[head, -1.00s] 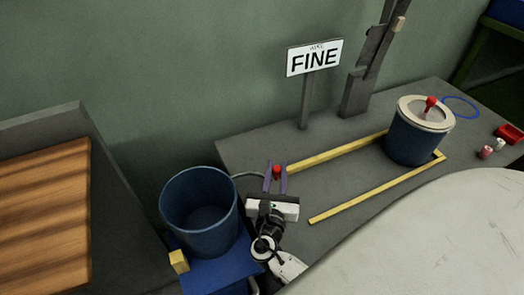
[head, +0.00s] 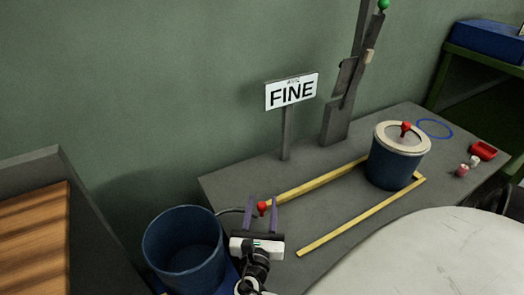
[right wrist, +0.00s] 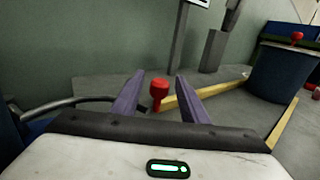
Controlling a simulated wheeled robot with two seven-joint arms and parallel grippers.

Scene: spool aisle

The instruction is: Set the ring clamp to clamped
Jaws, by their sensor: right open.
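A red knob (head: 261,208) shows beside a thin grey curved bar (head: 230,211) that reaches toward the open blue bucket (head: 150,246). I cannot tell for certain that this is the ring clamp, or what its setting is. My right gripper (head: 263,199) has two purple fingers, open and empty. In the right wrist view the knob (right wrist: 159,90) appears between the fingertips, nearer the left finger; contact cannot be told. A second blue bucket (head: 392,172) has a pale lid (head: 387,137) with a red handle on top. My left gripper is out of view.
Yellow rails (head: 345,226) lie on the grey table (head: 240,185). A FINE sign (head: 291,92) and a dark post (head: 335,124) stand behind. A blue ring (head: 435,136) and small red things (head: 483,151) lie at the right. A pale rounded surface (head: 430,260) fills the front right.

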